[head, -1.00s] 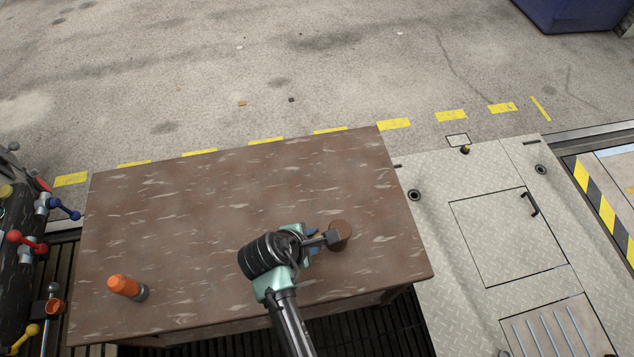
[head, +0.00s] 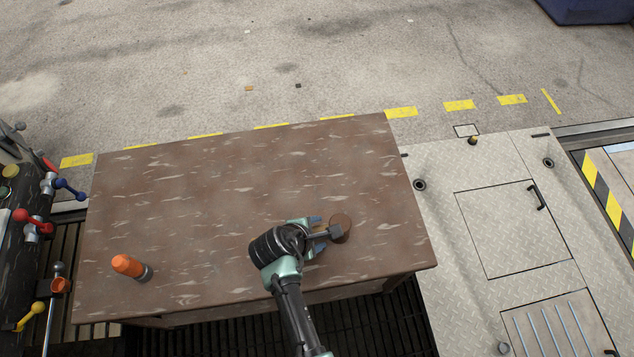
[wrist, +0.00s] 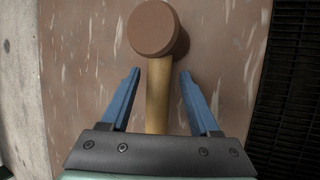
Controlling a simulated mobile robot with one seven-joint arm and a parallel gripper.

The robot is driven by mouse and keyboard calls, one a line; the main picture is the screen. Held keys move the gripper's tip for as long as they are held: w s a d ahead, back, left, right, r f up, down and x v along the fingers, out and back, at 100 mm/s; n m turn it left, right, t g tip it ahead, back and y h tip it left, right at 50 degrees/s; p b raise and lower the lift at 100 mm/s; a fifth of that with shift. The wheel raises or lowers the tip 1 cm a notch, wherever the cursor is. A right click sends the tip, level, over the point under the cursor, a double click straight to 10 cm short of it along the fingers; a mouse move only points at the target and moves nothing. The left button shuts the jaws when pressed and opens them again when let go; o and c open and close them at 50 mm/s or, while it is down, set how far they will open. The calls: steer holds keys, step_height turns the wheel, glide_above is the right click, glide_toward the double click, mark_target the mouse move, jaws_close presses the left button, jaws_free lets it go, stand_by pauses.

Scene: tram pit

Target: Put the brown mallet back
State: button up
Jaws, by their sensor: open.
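The brown mallet has a round brown head and a light wooden handle. In the head view its head (head: 342,226) is over the right part of the table, beside my gripper (head: 318,233). In the wrist view the mallet head (wrist: 154,28) is just beyond the fingertips. The handle (wrist: 158,95) runs back between the two blue fingers of my gripper (wrist: 159,78). My gripper is open, with a gap on each side of the handle. The handle's near end is hidden behind the gripper body.
The brown, streaked table (head: 230,190) is mostly clear. An orange-handled object (head: 130,267) lies at its front left. A dark unit with coloured levers (head: 35,225) stands left of the table. A metal plate floor (head: 450,170) lies to the right.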

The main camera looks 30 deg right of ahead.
steer(key=shift+f, duration=0.1)
steer(key=shift+f+b, duration=0.25)
steer(key=shift+b, duration=0.3)
steer(key=p+v, duration=0.3)
steer(key=v, duration=1)
steer(key=shift+w+a, duration=0.35)
steer(key=shift+r, duration=0.1)
